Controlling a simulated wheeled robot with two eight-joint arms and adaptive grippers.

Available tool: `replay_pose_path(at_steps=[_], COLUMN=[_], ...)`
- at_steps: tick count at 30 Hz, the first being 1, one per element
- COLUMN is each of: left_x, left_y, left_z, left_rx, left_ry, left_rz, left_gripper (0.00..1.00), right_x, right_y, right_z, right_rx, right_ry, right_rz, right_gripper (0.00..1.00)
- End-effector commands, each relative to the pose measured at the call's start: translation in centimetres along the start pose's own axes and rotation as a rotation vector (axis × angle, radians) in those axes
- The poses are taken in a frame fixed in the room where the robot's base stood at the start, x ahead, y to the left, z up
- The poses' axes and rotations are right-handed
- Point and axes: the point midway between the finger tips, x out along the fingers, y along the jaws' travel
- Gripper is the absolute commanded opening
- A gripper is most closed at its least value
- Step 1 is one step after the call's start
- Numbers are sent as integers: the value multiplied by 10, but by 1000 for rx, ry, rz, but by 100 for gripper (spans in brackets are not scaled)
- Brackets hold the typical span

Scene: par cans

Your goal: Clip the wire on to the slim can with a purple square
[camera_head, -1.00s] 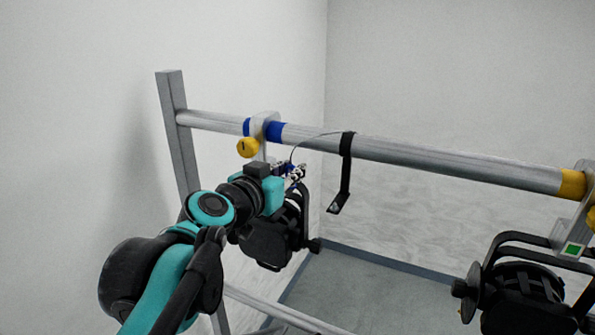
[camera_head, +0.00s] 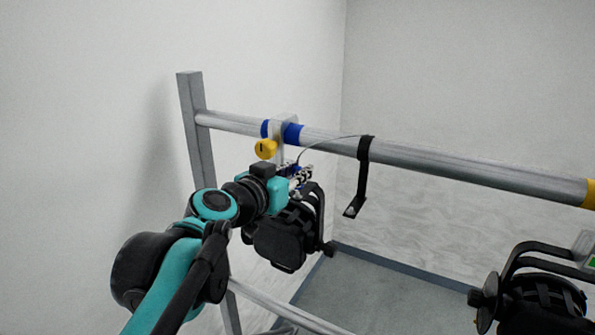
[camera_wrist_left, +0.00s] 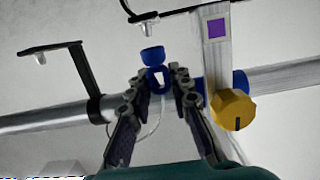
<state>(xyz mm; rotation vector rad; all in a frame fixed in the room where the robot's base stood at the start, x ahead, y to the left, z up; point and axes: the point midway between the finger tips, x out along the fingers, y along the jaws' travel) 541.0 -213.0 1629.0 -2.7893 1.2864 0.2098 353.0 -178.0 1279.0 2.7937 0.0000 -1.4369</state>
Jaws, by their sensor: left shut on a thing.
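My left gripper (camera_head: 303,176) is shut on the blue clip (camera_wrist_left: 155,76) of the wire, which shows between the fingertips in the left wrist view. The thin wire (camera_head: 330,138) arches from my gripper to a black strap on the bar. A metal clamp with a purple square (camera_wrist_left: 217,28) hangs from the bar just right of the clip in the left wrist view. The black can (camera_head: 280,240) below this clamp is partly hidden by my arm in the head view. Its bracket (camera_wrist_left: 185,9) shows at the top of the left wrist view, apart from the clip. My right gripper is out of view.
The grey bar (camera_head: 450,165) carries blue tape and a yellow clamp knob (camera_head: 265,149) near the left post (camera_head: 193,130). A black strap with a bent foot (camera_head: 362,178) hangs right of my gripper. Another can (camera_head: 540,303) with a green square hangs at lower right.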

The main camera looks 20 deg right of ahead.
Motion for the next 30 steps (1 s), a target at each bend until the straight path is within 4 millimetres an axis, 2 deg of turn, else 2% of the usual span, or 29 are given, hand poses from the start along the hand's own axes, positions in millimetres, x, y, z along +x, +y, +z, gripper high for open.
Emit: replay_pose_path(at_steps=[30], left_x=[1], left_y=[0], left_z=[6], left_rx=[0], left_ry=[0], left_rz=[0], left_gripper=[0], right_x=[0], right_y=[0], right_z=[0], right_rx=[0], right_ry=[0], right_rz=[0], right_gripper=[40])
